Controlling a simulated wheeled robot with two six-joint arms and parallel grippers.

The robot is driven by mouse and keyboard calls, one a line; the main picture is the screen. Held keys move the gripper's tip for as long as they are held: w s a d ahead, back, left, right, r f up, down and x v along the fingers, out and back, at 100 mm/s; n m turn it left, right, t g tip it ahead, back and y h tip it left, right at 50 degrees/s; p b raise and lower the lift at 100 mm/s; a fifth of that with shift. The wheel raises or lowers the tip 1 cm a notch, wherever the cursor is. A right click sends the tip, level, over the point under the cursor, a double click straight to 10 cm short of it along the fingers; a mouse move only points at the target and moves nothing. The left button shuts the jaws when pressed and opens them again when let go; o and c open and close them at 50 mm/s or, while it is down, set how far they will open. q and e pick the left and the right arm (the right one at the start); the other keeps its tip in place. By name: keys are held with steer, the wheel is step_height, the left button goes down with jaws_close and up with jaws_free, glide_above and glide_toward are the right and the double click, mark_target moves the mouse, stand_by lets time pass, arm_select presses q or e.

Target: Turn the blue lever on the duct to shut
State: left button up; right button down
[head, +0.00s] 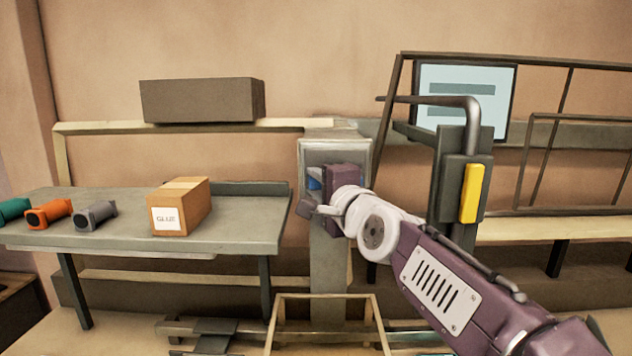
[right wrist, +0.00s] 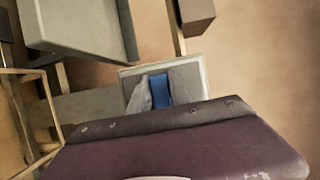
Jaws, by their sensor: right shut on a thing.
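The blue lever (head: 315,181) is inside the open-fronted box at the top of the grey duct (head: 328,270). Only a small blue part of it shows left of my right gripper (head: 318,200) in the head view. In the right wrist view the blue lever (right wrist: 160,91) stands in the pale-rimmed box, partly hidden behind my purple gripper body. My left gripper is not in view.
Left of the duct a grey table (head: 110,235) holds a cardboard glue box (head: 182,207) and several coloured cylindrical tools (head: 50,214). A dark box (head: 200,100) sits on the shelf behind. A post with a yellow part (head: 471,193) stands right, and a wooden frame (head: 325,297) stands low in front.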

steer(key=shift+f, duration=0.35)
steer(key=c, duration=1.3)
jaws_free()
steer(key=shift+o, duration=0.5)
steer(key=shift+s+d+r, duration=0.1)
steer(key=shift+s+r, duration=0.05)
steer(key=shift+r, duration=0.1)
steer(key=shift+s, duration=0.25)
steer(key=b+v, duration=0.1)
steer(key=v, duration=0.7)
steer(key=shift+s, duration=0.2)
steer(key=shift+d, duration=0.15)
